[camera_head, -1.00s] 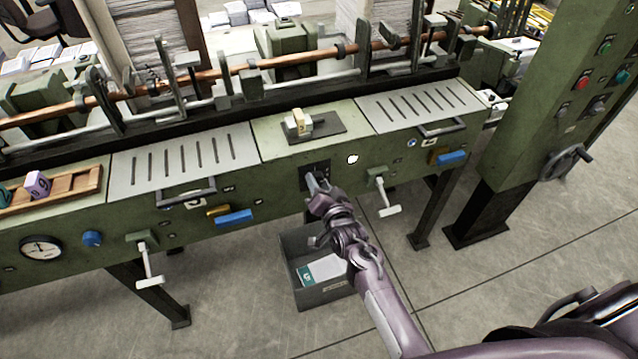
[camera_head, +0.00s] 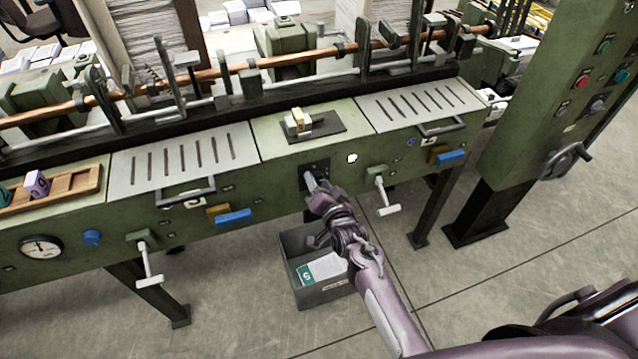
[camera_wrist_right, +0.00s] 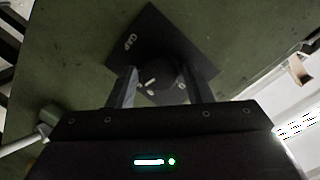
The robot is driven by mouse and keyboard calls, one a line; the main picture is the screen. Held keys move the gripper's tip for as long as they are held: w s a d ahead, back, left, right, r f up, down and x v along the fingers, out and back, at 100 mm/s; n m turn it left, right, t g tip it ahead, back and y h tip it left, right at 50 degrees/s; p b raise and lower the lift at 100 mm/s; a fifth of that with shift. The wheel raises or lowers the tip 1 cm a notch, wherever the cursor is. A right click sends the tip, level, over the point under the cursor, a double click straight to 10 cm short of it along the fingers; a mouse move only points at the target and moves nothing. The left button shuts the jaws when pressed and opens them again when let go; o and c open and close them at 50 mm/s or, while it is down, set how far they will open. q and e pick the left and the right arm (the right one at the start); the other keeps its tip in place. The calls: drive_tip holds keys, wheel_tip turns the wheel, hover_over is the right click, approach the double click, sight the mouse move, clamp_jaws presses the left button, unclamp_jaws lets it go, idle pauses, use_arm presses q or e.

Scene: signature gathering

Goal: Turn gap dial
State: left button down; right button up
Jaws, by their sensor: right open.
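The gap dial (camera_wrist_right: 163,82) is a dark round knob with a pale pointer mark. It sits on a black square plate (camera_wrist_right: 152,28) lettered GAP on the green machine front. In the right wrist view, the fingers of my right gripper (camera_wrist_right: 160,88) are open, one on each side of the dial; I cannot tell whether they touch it. In the head view my right gripper (camera_head: 312,184) is at the black plate (camera_head: 318,168) and hides most of the dial. My left gripper does not show.
A white T-handle (camera_head: 382,194) sticks out right of my gripper. Below it a grey bin (camera_head: 322,294) with papers stands on the floor. A blue handle (camera_head: 234,217) is to the left. A green control cabinet (camera_head: 545,120) stands at right.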

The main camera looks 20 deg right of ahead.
drive_tip(key=s+r, duration=0.1)
drive_tip(key=s, duration=0.6)
drive_tip(key=shift+s+d+b, duration=0.2)
drive_tip(key=shift+s+b, duration=0.15)
drive_tip(key=shift+s, duration=0.05)
